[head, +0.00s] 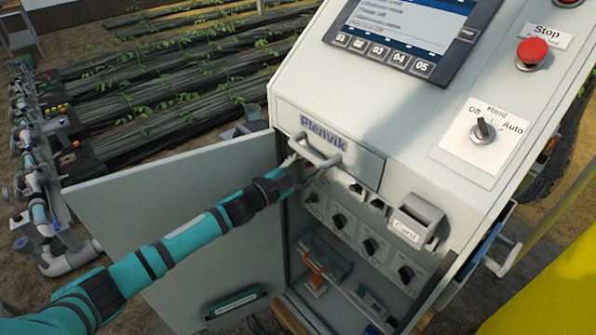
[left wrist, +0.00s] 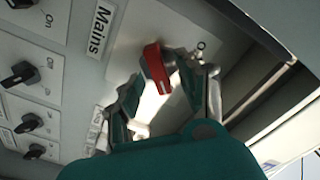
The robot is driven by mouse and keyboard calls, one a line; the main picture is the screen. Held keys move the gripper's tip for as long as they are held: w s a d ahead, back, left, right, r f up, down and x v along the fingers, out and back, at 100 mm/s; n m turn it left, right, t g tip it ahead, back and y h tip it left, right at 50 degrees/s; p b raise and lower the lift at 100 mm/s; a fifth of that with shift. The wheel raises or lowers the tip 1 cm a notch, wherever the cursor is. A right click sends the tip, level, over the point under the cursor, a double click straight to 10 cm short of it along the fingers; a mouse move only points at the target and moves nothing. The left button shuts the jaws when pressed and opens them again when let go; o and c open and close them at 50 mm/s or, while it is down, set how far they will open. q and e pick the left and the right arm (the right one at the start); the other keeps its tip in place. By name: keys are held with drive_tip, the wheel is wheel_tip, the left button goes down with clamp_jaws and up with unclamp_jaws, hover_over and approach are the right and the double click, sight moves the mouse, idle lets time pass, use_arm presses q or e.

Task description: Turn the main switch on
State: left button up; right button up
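The main switch is a red rotary handle (left wrist: 157,68) on a pale plate beside a label reading "Mains" (left wrist: 99,28) in the left wrist view. An "O" mark shows on the plate to the right of the handle. In the head view only a bit of red (head: 310,165) shows, under the drawer handle. My left gripper (left wrist: 165,90) is open, its two fingers apart on either side of the red handle. I cannot tell whether they touch it. In the head view the gripper (head: 298,174) reaches into the open cabinet. My right gripper is in neither view.
The cabinet door (head: 185,215) stands open at left, under my left arm. A drawer handle (head: 316,152) is just above the gripper. Several black knobs (head: 339,220) sit to the right inside. The Hand/Off/Auto selector (head: 484,131) and red stop button (head: 531,52) are on the upper panel.

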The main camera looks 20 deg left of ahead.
use_arm(q)
drive_tip(key=v, duration=1.1)
drive_tip(key=shift+s, duration=0.25)
drive_tip(key=shift+a, duration=0.15)
